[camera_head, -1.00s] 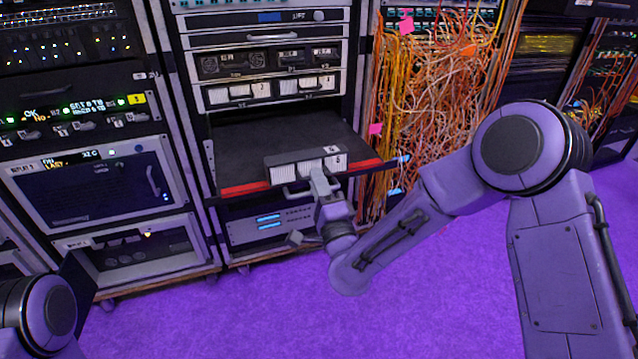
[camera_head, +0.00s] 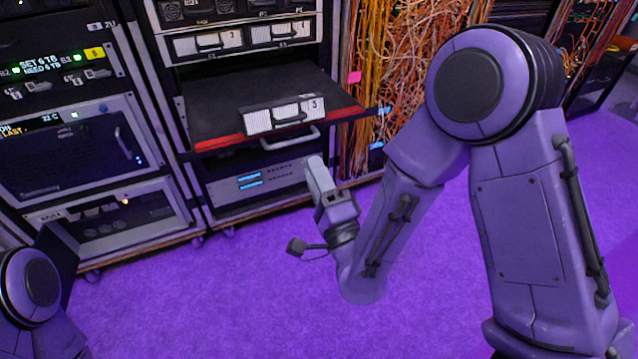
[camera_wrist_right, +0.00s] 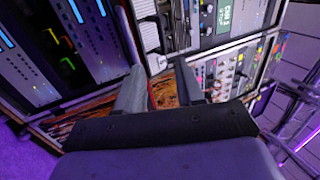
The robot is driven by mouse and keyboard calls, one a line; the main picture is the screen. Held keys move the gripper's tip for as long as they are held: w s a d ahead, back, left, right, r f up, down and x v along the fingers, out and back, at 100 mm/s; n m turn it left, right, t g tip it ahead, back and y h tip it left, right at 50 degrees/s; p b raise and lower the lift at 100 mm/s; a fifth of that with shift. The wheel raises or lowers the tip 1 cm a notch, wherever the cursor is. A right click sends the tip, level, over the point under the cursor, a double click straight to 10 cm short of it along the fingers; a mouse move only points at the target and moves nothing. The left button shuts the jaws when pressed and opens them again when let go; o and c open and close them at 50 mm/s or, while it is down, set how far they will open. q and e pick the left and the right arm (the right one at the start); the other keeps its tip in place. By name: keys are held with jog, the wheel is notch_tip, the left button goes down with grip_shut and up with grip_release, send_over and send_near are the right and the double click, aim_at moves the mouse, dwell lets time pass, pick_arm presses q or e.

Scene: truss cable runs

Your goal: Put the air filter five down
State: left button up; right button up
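The air filter (camera_head: 262,122), a white pleated block with a dark handle and a label that seems to read 5, rests upright at the front of the pulled-out dark shelf (camera_head: 225,100) in the head view. My right gripper (camera_head: 315,168) is below and to the right of the filter, in front of the rack and apart from it. In the right wrist view my right gripper's two fingers (camera_wrist_right: 158,72) stand apart with nothing held between them. My left arm shows only at the lower left; its gripper is not in view.
The shelf has a red front edge (camera_head: 210,143) and a grey handle (camera_head: 292,140) below it. Similar filters sit in a slot above (camera_head: 205,43). Orange cables (camera_head: 385,60) hang to the right of the shelf. The purple floor (camera_head: 200,300) in front is clear.

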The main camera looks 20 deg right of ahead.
jog(key=shift+s+f, duration=0.1)
jog(key=shift+s, duration=0.3)
